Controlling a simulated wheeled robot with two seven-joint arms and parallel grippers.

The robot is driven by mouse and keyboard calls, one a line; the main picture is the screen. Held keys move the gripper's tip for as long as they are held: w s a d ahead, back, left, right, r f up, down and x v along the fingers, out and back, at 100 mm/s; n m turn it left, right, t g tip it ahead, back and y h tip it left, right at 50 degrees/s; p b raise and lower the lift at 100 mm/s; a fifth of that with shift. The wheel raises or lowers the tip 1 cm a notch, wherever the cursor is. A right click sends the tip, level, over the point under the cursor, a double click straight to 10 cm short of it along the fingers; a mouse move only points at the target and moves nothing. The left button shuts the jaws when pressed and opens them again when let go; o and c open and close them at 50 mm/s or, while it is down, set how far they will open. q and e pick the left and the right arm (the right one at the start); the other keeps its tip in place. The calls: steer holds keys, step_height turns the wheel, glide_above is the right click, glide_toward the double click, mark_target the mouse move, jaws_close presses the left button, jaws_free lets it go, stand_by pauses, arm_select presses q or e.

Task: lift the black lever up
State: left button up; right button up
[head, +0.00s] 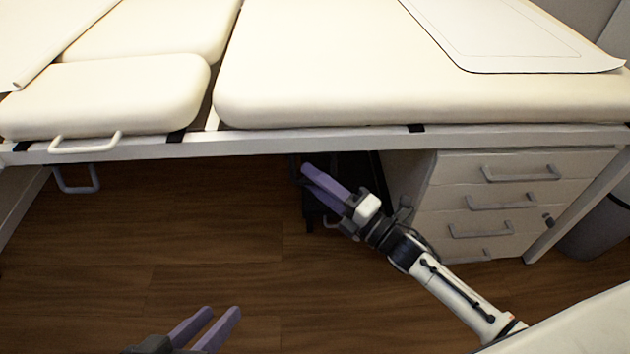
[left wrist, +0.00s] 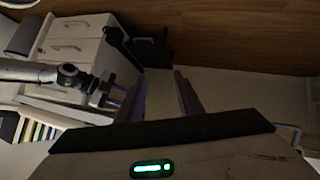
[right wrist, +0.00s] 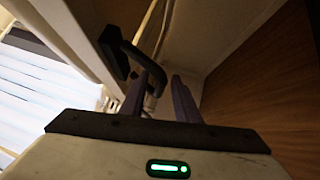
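The black lever (right wrist: 128,52) shows in the right wrist view, a bent dark bar on a dark mount under the pale bed frame. Its end reaches the tip of the left-hand finger of my right gripper (right wrist: 165,80); I cannot tell whether they touch. My right gripper has a gap between its purple fingers and does not hold the lever visibly. In the head view my right gripper (head: 308,176) is under the bed edge, and the lever cannot be made out there. My left gripper (head: 222,312) is open and empty over the floor, low in the head view; its fingers also show in the left wrist view (left wrist: 160,85).
The cream padded bed (head: 400,95) and its white rail (head: 300,140) overhang my right gripper. A white drawer cabinet (head: 480,200) stands to the right of it. A black case-like object (left wrist: 152,52) stands on the floor below. The wooden floor (head: 200,230) at left is clear.

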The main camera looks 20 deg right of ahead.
steer(key=shift+c, duration=0.2)
